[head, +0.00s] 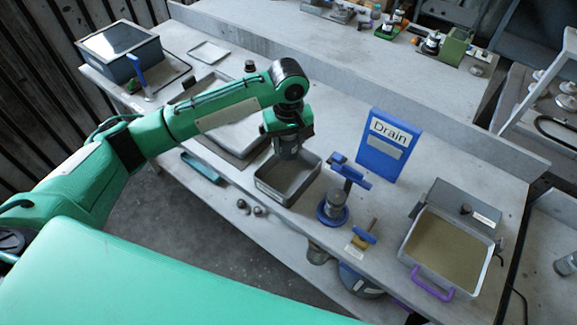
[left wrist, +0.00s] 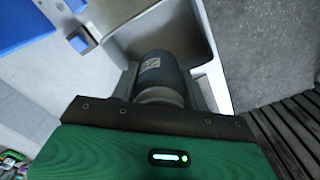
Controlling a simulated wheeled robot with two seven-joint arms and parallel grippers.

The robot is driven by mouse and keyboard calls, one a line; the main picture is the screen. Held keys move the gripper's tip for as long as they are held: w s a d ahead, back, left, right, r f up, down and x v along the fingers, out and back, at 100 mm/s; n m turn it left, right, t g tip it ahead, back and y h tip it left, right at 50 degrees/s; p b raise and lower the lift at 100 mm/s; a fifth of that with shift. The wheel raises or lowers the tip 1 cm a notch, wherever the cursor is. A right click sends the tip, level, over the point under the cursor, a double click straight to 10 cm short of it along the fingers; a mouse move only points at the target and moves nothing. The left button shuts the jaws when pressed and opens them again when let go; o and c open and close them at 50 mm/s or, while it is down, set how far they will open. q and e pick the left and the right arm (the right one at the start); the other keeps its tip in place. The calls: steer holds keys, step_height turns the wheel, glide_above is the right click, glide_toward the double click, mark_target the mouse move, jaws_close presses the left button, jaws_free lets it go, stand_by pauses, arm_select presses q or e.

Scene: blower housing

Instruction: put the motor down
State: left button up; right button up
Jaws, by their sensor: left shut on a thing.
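My left gripper (head: 288,141) points down over a grey open tray (head: 268,190) near the middle of the bench. In the left wrist view the motor (left wrist: 160,72), a dark grey cylinder with a white label, sits between the fingers of my left gripper (left wrist: 165,90), which is shut on it. The tray's pale wall shows beyond the motor in that view (left wrist: 198,28). In the head view the motor is mostly hidden by the gripper, and I cannot tell if it touches the tray floor. My right gripper is not in view.
A blue stand (head: 350,173) with a grey cylinder is right of the tray. Behind it stands a blue "Drain" sign (head: 388,146). A grey container with tan contents (head: 443,252) and purple handle is at right. Small round parts (head: 243,206) lie near the front edge.

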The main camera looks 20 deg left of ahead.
mark_target(288, 157)
arm_select(q)
step_height(288, 157, down, 6)
steer(key=shift+r+p, duration=0.2)
steer(key=shift+p, duration=0.25)
steer(key=shift+f, duration=0.65)
steer(key=shift+f+p, duration=0.5)
steer(key=shift+f, duration=1.6)
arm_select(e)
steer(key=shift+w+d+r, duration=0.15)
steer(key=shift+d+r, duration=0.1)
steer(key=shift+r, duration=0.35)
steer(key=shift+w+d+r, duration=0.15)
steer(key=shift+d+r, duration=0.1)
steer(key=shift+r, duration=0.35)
arm_select(q)
steer(key=o, duration=1.2)
steer(key=shift+f, duration=0.15)
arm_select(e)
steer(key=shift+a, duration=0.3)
